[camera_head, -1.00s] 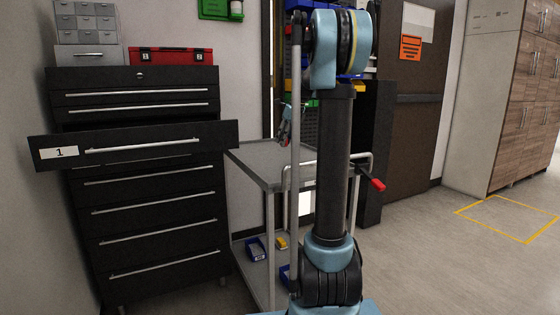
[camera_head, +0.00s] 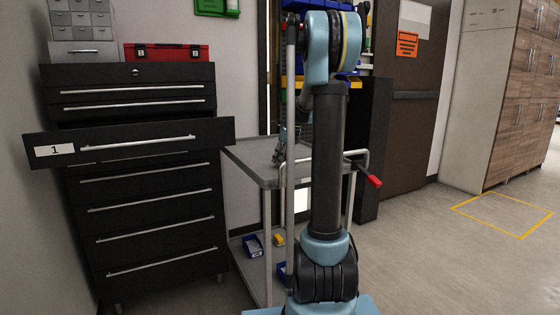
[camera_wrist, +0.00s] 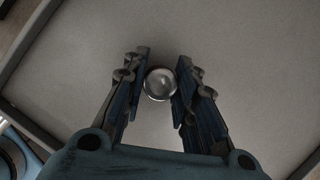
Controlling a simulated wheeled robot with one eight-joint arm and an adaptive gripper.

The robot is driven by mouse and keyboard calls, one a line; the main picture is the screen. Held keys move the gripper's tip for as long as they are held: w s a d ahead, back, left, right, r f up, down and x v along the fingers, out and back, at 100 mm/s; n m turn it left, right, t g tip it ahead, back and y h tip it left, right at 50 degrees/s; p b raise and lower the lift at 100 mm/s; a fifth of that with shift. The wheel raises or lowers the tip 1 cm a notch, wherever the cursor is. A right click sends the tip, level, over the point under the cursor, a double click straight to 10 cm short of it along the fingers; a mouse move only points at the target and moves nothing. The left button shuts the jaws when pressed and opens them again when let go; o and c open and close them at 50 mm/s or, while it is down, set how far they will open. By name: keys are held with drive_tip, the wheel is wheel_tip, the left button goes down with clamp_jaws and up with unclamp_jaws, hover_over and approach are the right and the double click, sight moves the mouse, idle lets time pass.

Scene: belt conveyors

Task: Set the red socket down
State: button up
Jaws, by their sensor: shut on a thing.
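My gripper (camera_wrist: 162,60) is shut on a small round socket (camera_wrist: 160,84), held between the two fingers in the wrist view. The socket shows a shiny grey metal end; no red is visible on it from here. It is over the grey top of the cart (camera_wrist: 235,60), and I cannot tell whether it touches that surface. In the head view my gripper (camera_head: 279,155) is low over the cart top (camera_head: 250,150), partly behind my arm, and the socket is hidden.
A black drawer cabinet (camera_head: 140,200) stands left of the cart, with drawer 1 (camera_head: 130,145) pulled out. A red case (camera_head: 165,53) sits on it. Blue and yellow bins (camera_head: 253,245) lie on the cart's lower shelf. The cart top around the socket is clear.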

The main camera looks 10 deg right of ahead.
drive_tip(key=shift+f, duration=0.1)
drive_tip(key=o, duration=1.1)
drive_tip(key=v, duration=1.2)
